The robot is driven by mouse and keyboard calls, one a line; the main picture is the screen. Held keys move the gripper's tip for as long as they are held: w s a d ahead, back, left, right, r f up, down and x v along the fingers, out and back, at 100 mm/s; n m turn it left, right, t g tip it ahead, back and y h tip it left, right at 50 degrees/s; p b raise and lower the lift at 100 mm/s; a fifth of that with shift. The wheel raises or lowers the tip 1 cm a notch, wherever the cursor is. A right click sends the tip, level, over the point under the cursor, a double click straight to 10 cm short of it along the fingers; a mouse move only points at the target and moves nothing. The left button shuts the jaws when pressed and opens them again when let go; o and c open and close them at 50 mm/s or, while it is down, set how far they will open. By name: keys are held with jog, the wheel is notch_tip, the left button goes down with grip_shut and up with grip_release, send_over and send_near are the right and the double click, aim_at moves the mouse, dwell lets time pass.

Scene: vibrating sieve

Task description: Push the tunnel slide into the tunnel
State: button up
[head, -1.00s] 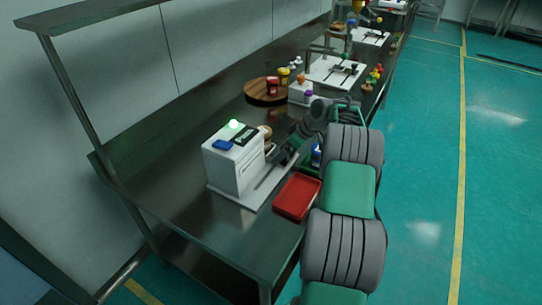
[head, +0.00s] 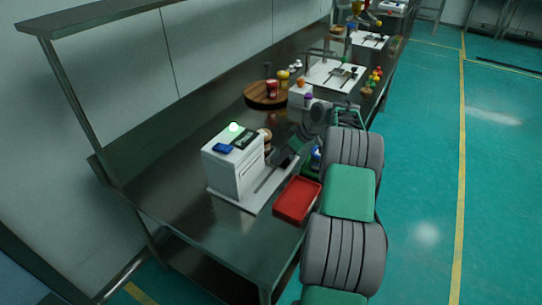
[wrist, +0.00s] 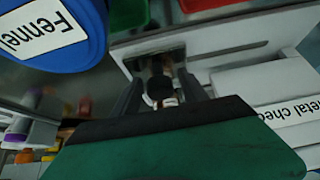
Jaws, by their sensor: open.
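The metal checker, a white box (head: 232,172) with a lit green lamp on top, stands on a white base plate with a straight track in the head view. Its label plate (wrist: 295,112) shows at the right of the wrist view. The tunnel opening is not clearly visible.
A blue jar labelled Fennel (wrist: 50,30) is close at the upper left of the wrist view. A red tray (head: 297,200) lies at the table's front edge beside the base plate. A round wooden board (head: 266,98) with jars stands farther back. The table left of the checker is clear.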

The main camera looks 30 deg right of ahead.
dwell(0.3)
jog(key=shift+s+a+f+b, duration=0.1)
jog(key=shift+s+a+b, duration=0.45)
jog(key=shift+a+b, duration=0.3)
jog(key=shift+s+a+b, duration=0.75)
jog(key=shift+s+a, duration=0.2)
jog(key=shift+a, duration=0.75)
jog(key=shift+s+a+b, duration=0.75)
jog(key=shift+s+a, duration=0.25)
jog(key=shift+a, duration=0.65)
jog(key=shift+s+a+b, duration=0.75)
jog(key=shift+s+a, duration=0.2)
jog(key=shift+a, duration=0.75)
jog(key=o, duration=1.1)
jog(key=shift+d, duration=0.1)
jog(key=shift+p+v, duration=2.6)
jog(key=shift+v, duration=2)
